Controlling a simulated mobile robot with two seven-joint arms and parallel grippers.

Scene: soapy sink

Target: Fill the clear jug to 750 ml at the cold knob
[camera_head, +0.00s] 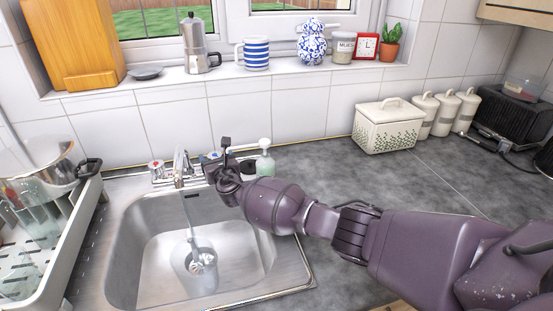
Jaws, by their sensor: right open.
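The clear jug (180,262) stands in the sink under the tap (179,167). A thin stream of water runs from the spout down into it. Its scale and water level are too small to read. My right gripper (215,160) is open at the cold knob, which has a blue mark (214,155), to the right of the tap. Its dark fingers hide part of the knob, and I cannot tell whether they touch it. The hot knob (156,166) with a red mark is left of the tap. My left gripper is not in view.
A soap bottle (265,160) stands close behind my right wrist. A dish rack (60,245) with a pot and glassware is left of the sink (255,292). The worktop (400,185) right of the sink is mostly clear. A bread bin (385,128) and canisters stand at the back.

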